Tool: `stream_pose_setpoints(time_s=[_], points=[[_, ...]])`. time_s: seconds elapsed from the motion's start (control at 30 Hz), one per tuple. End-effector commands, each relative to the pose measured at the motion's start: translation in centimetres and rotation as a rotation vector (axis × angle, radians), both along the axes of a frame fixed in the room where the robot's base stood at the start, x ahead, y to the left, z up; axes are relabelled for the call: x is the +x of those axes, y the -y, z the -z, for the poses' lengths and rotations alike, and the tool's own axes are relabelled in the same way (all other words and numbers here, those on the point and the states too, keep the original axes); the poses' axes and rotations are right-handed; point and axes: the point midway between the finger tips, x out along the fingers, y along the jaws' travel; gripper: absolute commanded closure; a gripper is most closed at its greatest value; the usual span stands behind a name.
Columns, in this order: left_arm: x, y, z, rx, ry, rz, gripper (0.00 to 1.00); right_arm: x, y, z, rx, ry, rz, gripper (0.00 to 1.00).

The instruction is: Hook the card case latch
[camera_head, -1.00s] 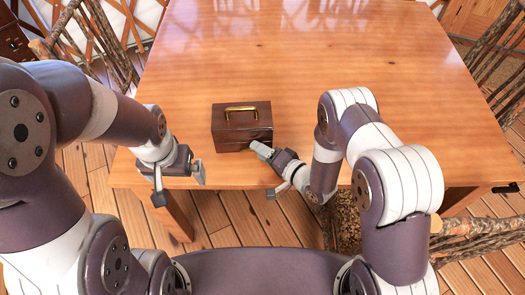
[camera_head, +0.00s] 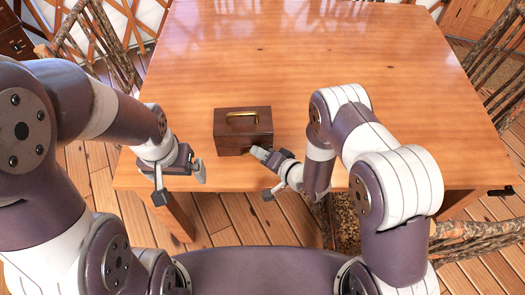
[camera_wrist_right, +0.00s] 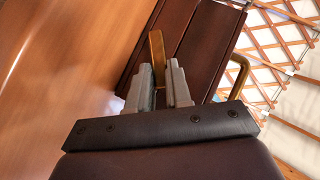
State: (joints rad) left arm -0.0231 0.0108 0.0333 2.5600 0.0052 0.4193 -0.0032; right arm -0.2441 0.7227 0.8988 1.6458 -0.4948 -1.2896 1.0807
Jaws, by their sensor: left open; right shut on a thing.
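The card case (camera_head: 225,143) is a dark brown wooden box with a brass handle (camera_head: 242,115) on its lid, near the table's front edge. My right gripper (camera_head: 256,151) is at the case's front, toward its right side. In the right wrist view, its fingers (camera_wrist_right: 160,88) are shut on a flat brass latch (camera_wrist_right: 156,48) beside the dark case (camera_wrist_right: 203,42). The latch's lower end is hidden between the fingers, and I cannot tell whether it is hooked. My left gripper (camera_head: 180,185) is open and empty at the table's front edge, left of the case.
The wooden table (camera_head: 330,60) is clear behind and to both sides of the case. Rustic branch chairs stand at the left (camera_head: 98,45) and right (camera_head: 500,60) of the table. Another chair shows at the lower right (camera_head: 475,235).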

Motion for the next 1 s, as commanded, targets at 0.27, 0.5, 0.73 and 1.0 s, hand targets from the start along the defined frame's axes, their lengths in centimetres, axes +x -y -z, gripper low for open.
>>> stream_pose_setpoints(time_s=[0.27, 0.5, 0.73, 1.0], points=[[0.0, 0.0, -3.1, 0.0, 0.0, 0.0, 0.0, -0.1, -1.1, -1.7, -0.253, 0.015, -0.004, 1.0], [0.0, 0.0, -4.4, 0.0, 0.0, 0.0, 0.0, -0.2, -2.2, -2.2, -0.48, 0.03, -0.004, 1.0], [0.0, 0.0, -5.1, 0.0, 0.0, 0.0, 0.0, -0.3, -3.2, -2.6, -0.685, 0.04, -0.004, 1.0], [0.0, 0.0, -6.0, 0.0, 0.0, 0.0, 0.0, -0.3, -4.2, -2.7, -0.872, 0.051, -0.002, 1.0]])
